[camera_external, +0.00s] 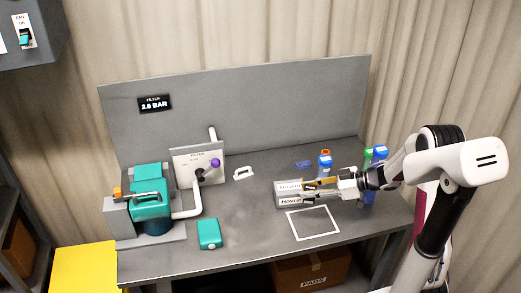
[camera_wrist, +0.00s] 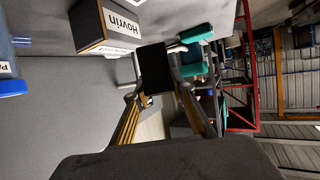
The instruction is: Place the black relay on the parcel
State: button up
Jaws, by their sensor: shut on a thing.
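The parcel, a grey box with white "Hovrin" labels (camera_external: 287,200), stands on the bench. It also shows at the upper left of the wrist view (camera_wrist: 88,28). My gripper (camera_external: 313,190) is right beside the parcel in the external view, reaching in from the right. In the wrist view its fingertips (camera_wrist: 157,91) are shut on the black relay (camera_wrist: 154,66), a dark flat-faced block that is held apart from the parcel in that picture. In the external view I cannot make out the relay at the fingers, nor its height above the bench.
A white square outline (camera_external: 313,236) lies in front of the parcel. An orange-capped bottle (camera_external: 324,165) stands behind my gripper, with more bottles (camera_external: 380,153) near my arm. A teal box (camera_external: 209,234), a white handle (camera_external: 243,173) and a pump (camera_external: 150,200) are further left.

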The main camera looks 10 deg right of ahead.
jog(key=w+a+r, duration=0.3)
jog(key=a, duration=0.1)
notch_tip(320, 180, up, 4)
jog(key=m+t+h, duration=0.2)
jog(key=m+t, duration=0.2)
send_over(289, 186)
jog(key=shift+s+r, duration=0.1)
jog(key=shift+r, duration=0.05)
jog(key=shift+f, duration=3.15)
jog(key=shift+f, duration=0.1)
jog(key=shift+f, duration=1.75)
jog(key=shift+f+h, duration=0.15)
jog(key=shift+h, duration=0.15)
